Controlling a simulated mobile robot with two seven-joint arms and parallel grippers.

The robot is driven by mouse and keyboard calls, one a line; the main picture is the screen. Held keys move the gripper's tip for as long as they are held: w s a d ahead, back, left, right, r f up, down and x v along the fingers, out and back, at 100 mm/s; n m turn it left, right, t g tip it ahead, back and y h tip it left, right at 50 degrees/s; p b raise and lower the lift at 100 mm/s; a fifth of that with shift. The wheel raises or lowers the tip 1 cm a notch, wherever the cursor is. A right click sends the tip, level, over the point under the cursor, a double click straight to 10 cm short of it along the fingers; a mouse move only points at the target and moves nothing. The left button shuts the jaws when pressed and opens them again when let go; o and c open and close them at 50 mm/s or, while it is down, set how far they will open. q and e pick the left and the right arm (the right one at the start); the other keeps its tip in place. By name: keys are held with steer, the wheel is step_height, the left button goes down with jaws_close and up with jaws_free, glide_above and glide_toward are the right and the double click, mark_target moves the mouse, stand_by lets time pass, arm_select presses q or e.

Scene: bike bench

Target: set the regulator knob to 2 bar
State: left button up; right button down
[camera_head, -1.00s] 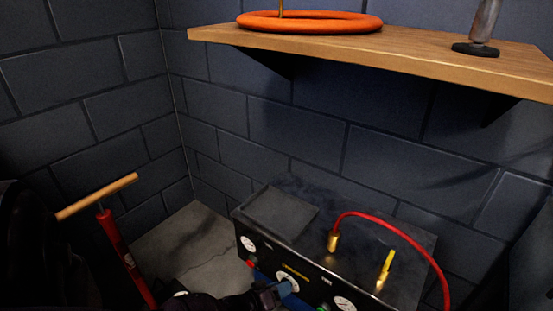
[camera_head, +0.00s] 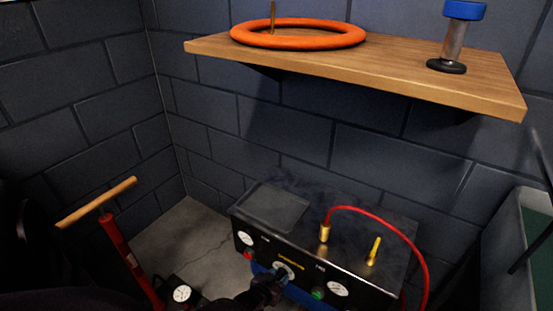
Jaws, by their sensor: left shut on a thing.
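The regulator panel is the dark front face of a black box-shaped unit (camera_head: 345,255) on the floor side of the corner. The regulator knob (camera_head: 283,272) with a pale dial sits mid-front under a yellow label. My left gripper (camera_head: 276,283) is at the knob, shut on it, and covers part of it; the dial's setting is too small to read. My right gripper is not in view.
A red hose (camera_head: 400,240) arches from a brass fitting (camera_head: 324,232) on top. A red pump with a wooden handle (camera_head: 96,203) stands at left. A wooden shelf (camera_head: 400,75) with an orange ring (camera_head: 298,42) overhangs behind.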

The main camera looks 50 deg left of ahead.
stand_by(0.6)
arm_select(q)
steer(key=o, duration=0.9)
steer(key=shift+s+r, duration=0.1)
steer(key=shift+r, duration=0.05)
